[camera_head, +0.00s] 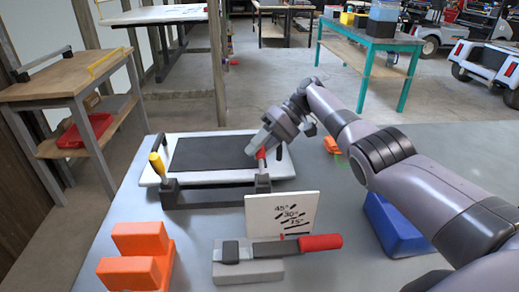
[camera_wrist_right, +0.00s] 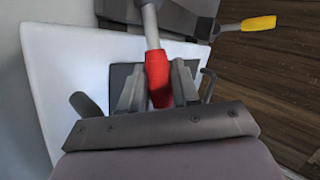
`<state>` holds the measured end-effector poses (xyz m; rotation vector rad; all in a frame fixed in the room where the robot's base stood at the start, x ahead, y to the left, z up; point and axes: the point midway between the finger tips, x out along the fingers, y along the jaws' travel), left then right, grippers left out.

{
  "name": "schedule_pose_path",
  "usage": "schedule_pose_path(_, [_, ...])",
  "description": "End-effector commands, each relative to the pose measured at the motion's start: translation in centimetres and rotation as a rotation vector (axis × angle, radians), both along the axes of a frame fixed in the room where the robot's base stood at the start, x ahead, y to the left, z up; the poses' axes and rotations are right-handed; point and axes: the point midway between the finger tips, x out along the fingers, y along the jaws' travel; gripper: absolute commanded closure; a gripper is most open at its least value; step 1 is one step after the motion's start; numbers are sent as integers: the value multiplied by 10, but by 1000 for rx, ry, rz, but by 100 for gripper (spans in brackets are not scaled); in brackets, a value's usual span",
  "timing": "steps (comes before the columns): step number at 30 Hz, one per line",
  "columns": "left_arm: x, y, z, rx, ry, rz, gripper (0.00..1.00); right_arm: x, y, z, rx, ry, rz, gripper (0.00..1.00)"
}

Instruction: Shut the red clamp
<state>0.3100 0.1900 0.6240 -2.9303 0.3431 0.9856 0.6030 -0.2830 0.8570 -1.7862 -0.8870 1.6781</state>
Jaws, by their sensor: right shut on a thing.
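The red clamp's handle (camera_head: 261,157) stands at the right front of a white board with a dark pad (camera_head: 210,153). My right gripper (camera_head: 262,148) reaches it from behind and the right. In the right wrist view the red handle (camera_wrist_right: 157,70) lies between the two fingers of my right gripper (camera_wrist_right: 157,88), which is shut on it. A grey shaft runs from the handle to the dark clamp body at the top. A second clamp with a yellow handle (camera_head: 157,164) stands at the board's left front; it also shows in the wrist view (camera_wrist_right: 258,23). My left gripper is out of view.
In front stand a white angle card (camera_head: 282,214) and a red-handled tool (camera_head: 318,242) on a grey block. Orange blocks (camera_head: 138,258) sit front left, a blue block (camera_head: 395,226) lies beside my right arm, and a small orange piece (camera_head: 332,145) lies behind.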

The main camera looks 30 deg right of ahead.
Motion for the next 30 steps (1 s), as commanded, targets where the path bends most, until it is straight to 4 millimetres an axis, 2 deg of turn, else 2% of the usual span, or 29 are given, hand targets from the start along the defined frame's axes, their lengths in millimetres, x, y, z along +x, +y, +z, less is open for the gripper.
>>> schedule_pose_path(3, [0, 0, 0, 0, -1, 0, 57, -1, 1, -3, -2, 5, 3, 100])
schedule_pose_path(4, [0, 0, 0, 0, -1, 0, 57, -1, 1, -3, -2, 5, 3, 66])
schedule_pose_path(6, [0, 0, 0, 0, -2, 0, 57, -1, 1, -2, -1, 5, 2, 47])
schedule_pose_path(17, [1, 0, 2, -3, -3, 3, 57, 0, 0, 5, 0, -1, 1, 47])
schedule_pose_path(23, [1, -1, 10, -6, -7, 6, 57, 1, 0, 40, 1, -7, 2, 47])
schedule_pose_path(30, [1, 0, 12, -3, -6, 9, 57, 0, 1, 100, 1, -7, 2, 47])
